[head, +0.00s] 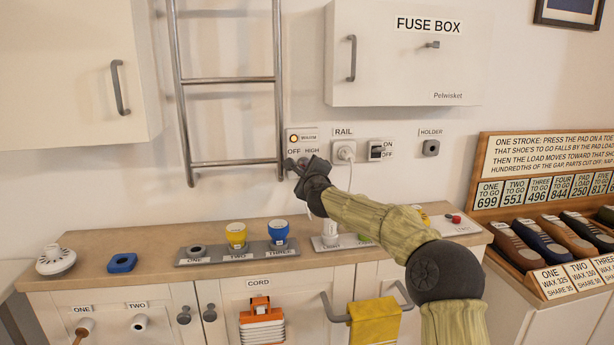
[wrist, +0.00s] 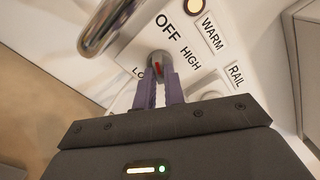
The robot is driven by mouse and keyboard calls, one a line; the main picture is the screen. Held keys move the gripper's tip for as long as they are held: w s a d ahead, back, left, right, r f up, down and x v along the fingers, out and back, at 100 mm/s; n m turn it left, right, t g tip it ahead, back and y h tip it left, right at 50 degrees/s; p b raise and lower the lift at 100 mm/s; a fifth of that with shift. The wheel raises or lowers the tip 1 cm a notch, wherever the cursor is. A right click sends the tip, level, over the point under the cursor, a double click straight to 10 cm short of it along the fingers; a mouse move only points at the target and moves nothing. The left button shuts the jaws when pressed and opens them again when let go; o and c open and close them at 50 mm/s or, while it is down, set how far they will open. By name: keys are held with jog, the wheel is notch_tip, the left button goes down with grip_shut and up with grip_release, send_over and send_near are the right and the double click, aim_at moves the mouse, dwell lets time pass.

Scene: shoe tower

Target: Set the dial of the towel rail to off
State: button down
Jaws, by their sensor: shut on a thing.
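The towel rail (head: 228,80) is a ladder of metal tubes on the wall; part of a tube (wrist: 112,22) shows at the upper left of the wrist view. Its control plate (head: 302,138) is at its lower right. In the wrist view the grey dial (wrist: 157,57), with a red mark, sits among the words OFF, HIGH and a partly hidden LO. Which word the mark points at I cannot tell. My gripper (wrist: 158,84) is shut on the dial, a purple finger on each side. In the head view my gripper (head: 297,165) hides the dial. The lamp (head: 294,138) marked WARM glows yellow.
Right of the plate are a RAIL socket (head: 343,152) with a white plug and cord, an ON/OFF switch (head: 377,150) and a holder (head: 430,147). The fuse box (head: 405,55) hangs above. The wooden counter (head: 140,240) below carries cups and small items.

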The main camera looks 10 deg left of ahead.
jog(key=shift+f+m+b, duration=0.15)
jog(key=shift+m+b, duration=0.2)
jog(key=shift+m, duration=0.5)
jog(key=shift+f+m+b, duration=0.15)
jog(key=shift+m+b, duration=0.2)
jog(key=shift+m, duration=0.5)
jog(key=shift+a, duration=0.1)
jog(key=c, duration=1.5)
grip_release()
jog(key=shift+r, duration=0.2)
